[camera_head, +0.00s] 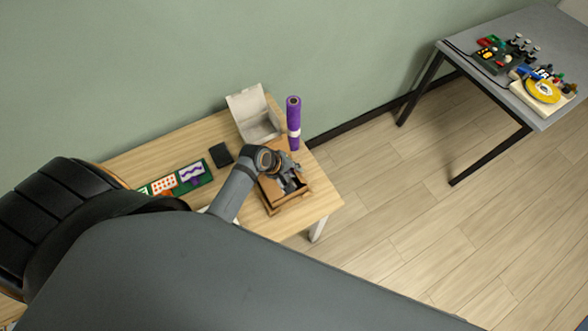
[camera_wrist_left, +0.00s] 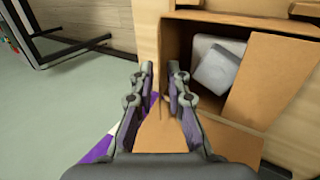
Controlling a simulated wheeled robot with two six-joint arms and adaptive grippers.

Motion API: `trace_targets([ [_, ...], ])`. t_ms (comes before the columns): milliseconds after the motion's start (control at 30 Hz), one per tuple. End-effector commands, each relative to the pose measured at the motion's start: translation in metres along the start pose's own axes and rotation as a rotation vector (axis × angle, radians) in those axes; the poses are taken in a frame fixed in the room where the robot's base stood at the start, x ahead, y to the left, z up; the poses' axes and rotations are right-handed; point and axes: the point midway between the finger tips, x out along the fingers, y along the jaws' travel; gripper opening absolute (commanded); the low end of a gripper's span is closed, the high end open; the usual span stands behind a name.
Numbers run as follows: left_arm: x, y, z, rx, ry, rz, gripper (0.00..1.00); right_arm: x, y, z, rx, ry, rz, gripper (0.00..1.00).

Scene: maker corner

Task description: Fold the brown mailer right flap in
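The brown mailer (camera_head: 291,204) stands open near the right end of the wooden table, partly hidden by my left arm. In the left wrist view the mailer (camera_wrist_left: 180,42) shows its open inside with pale grey-white items (camera_wrist_left: 218,66) in it. One brown flap (camera_wrist_left: 268,80) lies slanted over the opening at the right. Another brown piece, apparently a flap (camera_wrist_left: 162,130), shows between and below my fingers. My left gripper (camera_head: 291,184) is over the mailer; in the wrist view its fingers (camera_wrist_left: 161,80) are apart at the mailer's edge. Contact with the flap is unclear. My right gripper is not in view.
A purple roll (camera_head: 293,116) and an open white box (camera_head: 247,105) stand behind the mailer. A small black box (camera_head: 221,155) and colourful boards (camera_head: 178,180) lie to the left. A grey table (camera_head: 555,112) with tools stands at the far right. Floor between is clear.

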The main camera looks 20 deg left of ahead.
Motion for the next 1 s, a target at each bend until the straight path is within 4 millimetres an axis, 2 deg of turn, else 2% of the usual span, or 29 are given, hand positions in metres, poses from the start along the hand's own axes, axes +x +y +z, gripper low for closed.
trace_targets([
  [67,0.000,0.000,0.000,0.000,0.000,0.000,0.00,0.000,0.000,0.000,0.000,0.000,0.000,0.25],
  [467,0.000,-0.002,0.000,0.000,0.000,0.011,0.00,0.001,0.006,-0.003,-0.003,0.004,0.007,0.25],
  [667,0.002,-0.008,0.000,0.001,0.000,0.088,0.00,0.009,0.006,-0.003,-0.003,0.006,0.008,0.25],
  [867,0.007,-0.017,0.000,0.000,0.000,0.229,0.00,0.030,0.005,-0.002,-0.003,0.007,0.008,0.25],
  [1000,0.011,-0.023,0.000,0.001,0.000,0.337,0.00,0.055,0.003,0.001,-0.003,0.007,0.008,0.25],
])
